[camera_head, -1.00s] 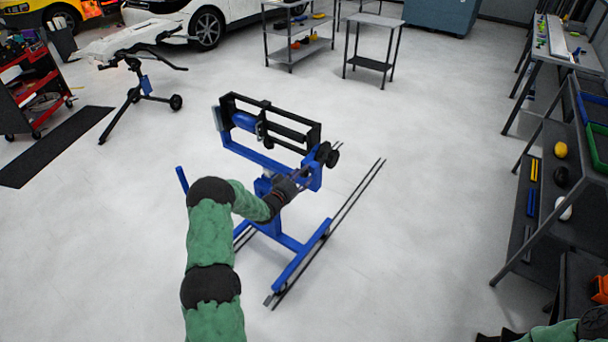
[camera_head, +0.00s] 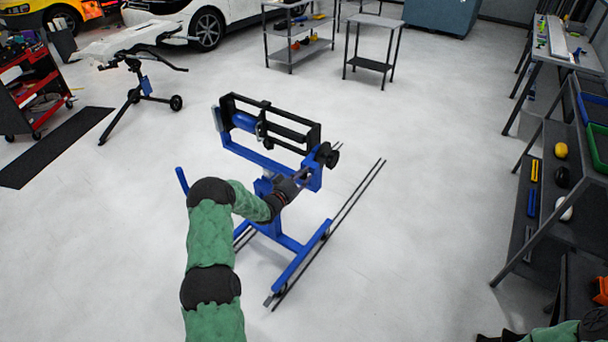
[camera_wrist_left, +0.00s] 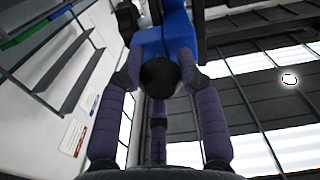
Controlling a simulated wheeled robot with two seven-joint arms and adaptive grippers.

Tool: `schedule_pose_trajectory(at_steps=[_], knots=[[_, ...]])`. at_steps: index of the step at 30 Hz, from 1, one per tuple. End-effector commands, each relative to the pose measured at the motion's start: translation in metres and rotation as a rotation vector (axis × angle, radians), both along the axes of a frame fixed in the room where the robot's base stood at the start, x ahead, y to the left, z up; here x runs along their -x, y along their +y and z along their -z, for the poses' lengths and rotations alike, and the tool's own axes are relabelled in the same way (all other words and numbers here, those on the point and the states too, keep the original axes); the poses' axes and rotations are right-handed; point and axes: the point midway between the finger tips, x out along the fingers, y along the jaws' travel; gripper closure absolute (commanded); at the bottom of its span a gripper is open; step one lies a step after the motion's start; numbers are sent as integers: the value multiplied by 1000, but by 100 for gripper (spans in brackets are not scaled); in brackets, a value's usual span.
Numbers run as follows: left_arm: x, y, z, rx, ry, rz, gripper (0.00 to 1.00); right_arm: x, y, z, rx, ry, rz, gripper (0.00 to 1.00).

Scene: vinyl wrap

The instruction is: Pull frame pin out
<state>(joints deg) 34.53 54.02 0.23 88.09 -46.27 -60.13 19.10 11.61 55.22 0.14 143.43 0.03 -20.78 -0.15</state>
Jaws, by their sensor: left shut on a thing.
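The blue stand (camera_head: 290,243) is on the floor in the middle of the head view, with a black upper frame (camera_head: 290,132) that carries a blue roll (camera_head: 243,121). My left gripper (camera_head: 299,177) is at the near right end of the stand's blue crossbeam. In the left wrist view, its fingers (camera_wrist_left: 159,78) are shut on the round black head of the frame pin (camera_wrist_left: 159,72), against a blue part of the stand (camera_wrist_left: 165,38). The pin's shaft is hidden. My right gripper (camera_head: 495,336) shows only partly at the bottom right edge, and its fingers cannot be made out.
Two dark floor rails (camera_head: 345,205) run under the stand's right side. A black round knob (camera_head: 331,157) sticks out beside my left gripper. Shelving (camera_head: 530,225) with small tools stands at the right. A tripod stand (camera_head: 140,90) is at the back left. Open floor surrounds the blue stand.

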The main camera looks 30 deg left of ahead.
Motion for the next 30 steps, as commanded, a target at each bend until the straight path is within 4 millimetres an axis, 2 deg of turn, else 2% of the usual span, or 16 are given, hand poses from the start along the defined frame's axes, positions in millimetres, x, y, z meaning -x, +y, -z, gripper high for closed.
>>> schedule_pose_trajectory(at_steps=[6, 14, 15, 16, 17, 26, 30], knots=[[18, 4, -2, -2, -3, -4, 100, 0, 0, 2, 0, 0, 0, 60], [19, 4, -2, -2, -3, -4, 100, 0, 0, 2, 0, 0, 0, 60], [19, 4, -2, -2, -3, -4, 53, 0, 0, 2, 0, 0, 0, 60], [19, 4, -2, -2, -3, -4, 45, 0, 0, 2, 0, 0, 0, 60], [19, 4, -2, -2, -3, -4, 40, 0, 0, 2, 0, 0, 0, 60], [19, 3, -1, -1, -2, -2, 40, 0, 0, 2, 0, 0, 0, 60], [26, 4, -1, -1, 0, -3, 40, 0, 0, 2, 0, 0, 0, 60]])
